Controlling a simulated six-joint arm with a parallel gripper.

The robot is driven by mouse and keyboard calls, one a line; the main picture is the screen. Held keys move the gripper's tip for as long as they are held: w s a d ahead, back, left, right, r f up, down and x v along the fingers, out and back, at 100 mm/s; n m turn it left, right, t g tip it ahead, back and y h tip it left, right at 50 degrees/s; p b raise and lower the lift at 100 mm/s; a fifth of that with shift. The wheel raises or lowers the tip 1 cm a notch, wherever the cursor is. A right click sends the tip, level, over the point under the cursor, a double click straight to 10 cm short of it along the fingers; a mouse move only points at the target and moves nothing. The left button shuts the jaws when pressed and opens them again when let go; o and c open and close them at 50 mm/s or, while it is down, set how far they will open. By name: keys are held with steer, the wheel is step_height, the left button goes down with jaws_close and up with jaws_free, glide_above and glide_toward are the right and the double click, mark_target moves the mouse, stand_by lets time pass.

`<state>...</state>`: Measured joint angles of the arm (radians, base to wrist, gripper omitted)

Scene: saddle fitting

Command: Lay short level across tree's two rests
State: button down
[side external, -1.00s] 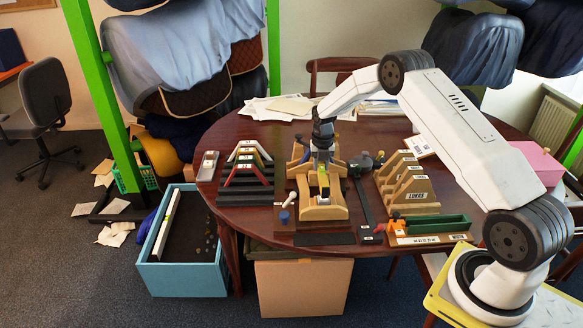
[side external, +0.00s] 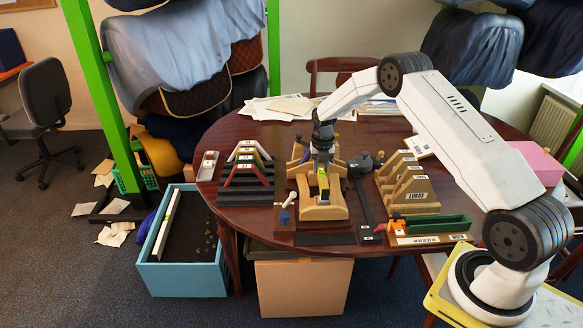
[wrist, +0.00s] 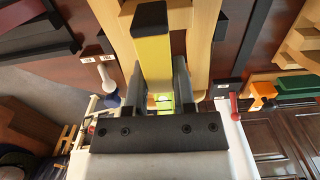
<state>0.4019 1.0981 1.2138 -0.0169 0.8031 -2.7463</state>
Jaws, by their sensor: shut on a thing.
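The short level (side external: 323,182) is a yellow bar with a black end cap. In the wrist view the level (wrist: 153,60) lies between the two fingers of my gripper (wrist: 156,85), with a green vial showing near the palm. My gripper (side external: 322,166) is shut on it and points down over the wooden tree (side external: 322,212) in the middle of the table. In the wrist view pale curved wood of the tree (wrist: 205,30) shows beside and behind the level. The two rests are not clearly visible, and I cannot tell whether the level touches them.
Black stands with coloured arches (side external: 247,165) stand left of the tree, and wooden stepped arches (side external: 408,185) stand right. A green tray (side external: 438,225) sits at the front right. A dark bar tool (side external: 363,200) and a blue-ended white piece (side external: 286,214) lie close to the tree.

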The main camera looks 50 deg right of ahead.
steer(key=shift+f, duration=0.3)
stand_by(1.2)
jaws_free()
steer(key=shift+r, duration=0.1)
stand_by(0.3)
steer(key=shift+r, duration=2.4)
steer(key=shift+r, duration=0.1)
steer(key=shift+r, duration=1.4)
steer(key=shift+a, duration=0.1)
